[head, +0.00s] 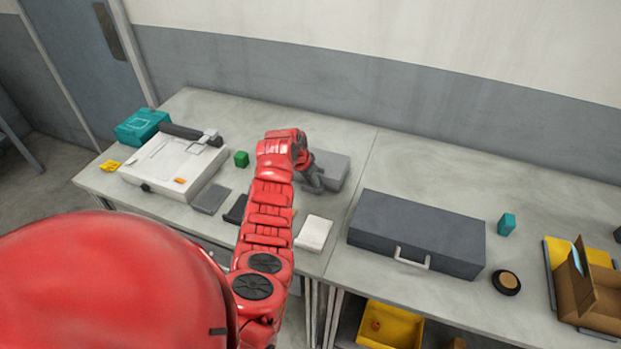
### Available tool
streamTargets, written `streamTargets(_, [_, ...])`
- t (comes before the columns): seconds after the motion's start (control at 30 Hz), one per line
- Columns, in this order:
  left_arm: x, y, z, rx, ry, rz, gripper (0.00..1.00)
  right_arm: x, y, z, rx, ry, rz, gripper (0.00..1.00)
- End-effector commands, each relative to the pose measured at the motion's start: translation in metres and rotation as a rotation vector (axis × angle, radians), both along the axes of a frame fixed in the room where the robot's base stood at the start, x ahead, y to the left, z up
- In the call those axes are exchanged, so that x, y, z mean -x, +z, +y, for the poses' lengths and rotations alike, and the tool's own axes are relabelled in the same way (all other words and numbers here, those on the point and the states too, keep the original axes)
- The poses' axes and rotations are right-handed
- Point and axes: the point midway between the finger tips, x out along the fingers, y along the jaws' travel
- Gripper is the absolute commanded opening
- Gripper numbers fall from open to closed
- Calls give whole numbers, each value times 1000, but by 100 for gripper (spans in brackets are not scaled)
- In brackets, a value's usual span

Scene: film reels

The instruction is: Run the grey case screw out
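My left gripper (313,182) is at the case's left side, dark grey at the end of my red arm. It overlaps the near left part of the case. I cannot tell whether the fingers touch it or whether they are open or shut. No screw can be made out; the gripper and wrist hide that side of the case. My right gripper is not in view.
A larger dark grey case (418,230) with a handle stands to the right. A white device (172,163), a green block (241,158) and a white pad (314,233) lie on the left table. A cardboard box (590,295) is far right. Table behind the dark case is clear.

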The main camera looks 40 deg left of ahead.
Motion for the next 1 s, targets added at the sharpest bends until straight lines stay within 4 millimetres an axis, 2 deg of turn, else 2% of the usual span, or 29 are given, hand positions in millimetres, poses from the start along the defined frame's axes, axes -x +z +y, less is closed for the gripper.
streamTargets(0.23, [0,-1,0,1,0,1,36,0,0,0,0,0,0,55])
streamTargets(0.43, [0,-1,0,1,0,1,0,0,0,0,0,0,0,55])
streamTargets(0.77, [0,-1,-1,1,7,2,0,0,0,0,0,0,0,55])
streamTargets(1.0, [1,-2,-3,1,89,4,0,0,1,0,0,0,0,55])
